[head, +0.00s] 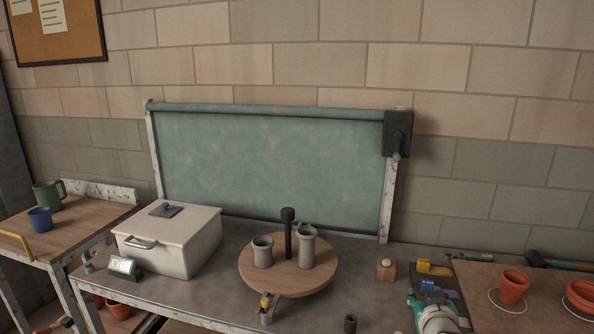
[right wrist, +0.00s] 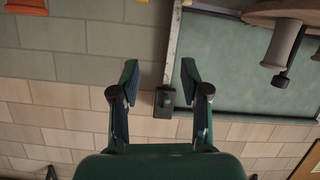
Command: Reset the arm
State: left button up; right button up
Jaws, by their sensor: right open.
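My right arm (head: 437,314) comes in at the bottom right of the head view, teal and white, low in front of the bench. In the right wrist view, which is upside down, my right gripper (right wrist: 160,76) has its two dark fingers well apart. Nothing is between its fingertips but the background wall and the edge of the green panel. My left gripper and arm do not show in either view.
A round wooden turntable (head: 320,281) bears grey pots and a dark post. A white lidded box (head: 168,240) stands left of it. A wooden board (head: 480,288) at right bears terracotta pots (head: 513,287). A green panel (head: 270,160) stands behind the bench.

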jog(key=s+a+f+n+g+y, duration=0.1)
jog(key=s+a+f+g, duration=0.15)
jog(key=f, duration=0.55)
jog(key=s+a+f+g+y+p, duration=0.1)
jog(key=s+f, duration=0.3)
jog(key=f, duration=0.4)
jog(key=s+a+f+n+g+y, duration=0.1)
jog(key=s+a+f+g, duration=0.15)
jog(key=f, duration=0.45)
jog(key=s+a+f+m+g+y, duration=0.1)
jog(key=s+a+f+g+y, duration=0.1)
jog(key=s, duration=0.9)
jog(key=s+a+f+m+g+y, duration=0.2)
jog(key=s+a+f+g, duration=0.3)
jog(key=s+a+f, duration=0.2)
jog(key=s+f, duration=0.2)
jog(key=s, duration=0.2)
jog(key=shift+s+a+y+p, duration=0.25)
jog(key=shift+y+p, duration=0.05)
jog(key=shift+p, duration=0.05)
jog(key=shift+f, duration=0.1)
